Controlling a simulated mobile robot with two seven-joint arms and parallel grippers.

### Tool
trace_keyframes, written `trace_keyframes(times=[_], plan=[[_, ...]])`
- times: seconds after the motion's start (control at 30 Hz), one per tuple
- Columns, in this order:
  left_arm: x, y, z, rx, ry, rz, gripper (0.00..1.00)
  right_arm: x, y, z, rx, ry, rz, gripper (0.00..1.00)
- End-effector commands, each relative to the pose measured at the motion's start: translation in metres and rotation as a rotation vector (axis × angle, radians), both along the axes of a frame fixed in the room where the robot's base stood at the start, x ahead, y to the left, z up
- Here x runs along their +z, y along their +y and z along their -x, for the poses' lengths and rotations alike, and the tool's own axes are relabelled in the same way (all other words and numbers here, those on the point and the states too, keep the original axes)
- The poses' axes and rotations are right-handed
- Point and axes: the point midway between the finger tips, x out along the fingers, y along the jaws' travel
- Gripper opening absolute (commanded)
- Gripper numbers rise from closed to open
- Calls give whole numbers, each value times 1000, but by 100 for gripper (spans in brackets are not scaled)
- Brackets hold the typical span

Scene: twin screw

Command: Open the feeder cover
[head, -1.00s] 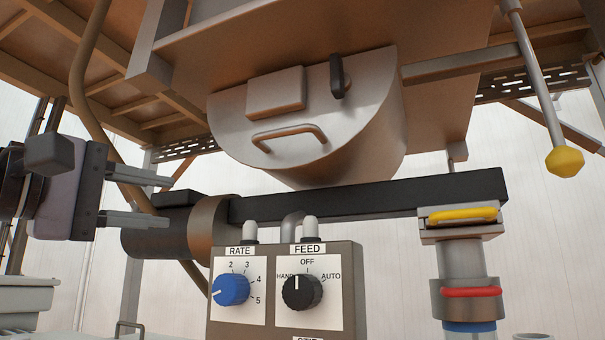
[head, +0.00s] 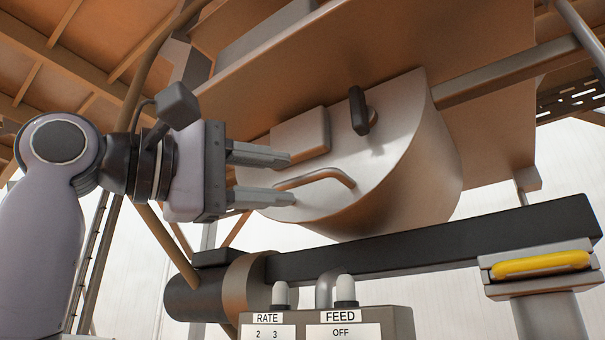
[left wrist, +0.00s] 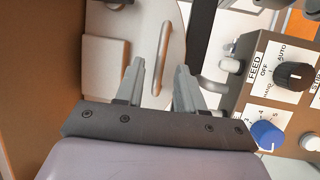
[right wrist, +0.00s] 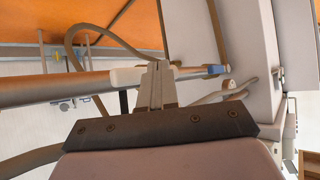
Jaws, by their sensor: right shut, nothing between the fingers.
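The feeder cover (head: 355,170) is the pale round front plate of the feeder drum. It looks closed. It carries a bar handle (head: 318,178), a dark latch (head: 359,110) and a raised block (head: 300,136). My left gripper (head: 292,178) is open at the left of the cover, its fingers above and below the handle's left end in the head view. In the left wrist view the handle (left wrist: 161,58) stands upright ahead, between the fingertips' lines, and looks clear of both. My right gripper (right wrist: 160,66) is shut and empty, and shows only in the right wrist view.
A dark beam (head: 430,242) with a motor (head: 200,292) runs below the cover. A control box (head: 370,318) with RATE and FEED labels stands under it. A yellow-handled clamp (head: 540,264) sits at the right. Brown framework (head: 90,40) hangs overhead.

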Motion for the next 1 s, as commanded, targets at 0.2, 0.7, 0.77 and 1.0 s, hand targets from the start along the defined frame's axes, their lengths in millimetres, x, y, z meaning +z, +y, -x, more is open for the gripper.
trace_keyframes(times=[0.2, 0.7, 0.77, 1.0], plan=[[7, -27, -16, -1, 1, -2, 38, 14, 0, 0, 0, 0, -1, 0], [7, -36, -22, 0, -2, -1, 9, 16, 1, 1, 0, 1, -2, 0], [7, -36, -22, 0, -1, -2, 0, 16, 1, 1, 0, 1, -2, 0], [7, -35, -22, 0, -1, -2, 0, 15, 1, 1, 0, 1, -2, 0]])
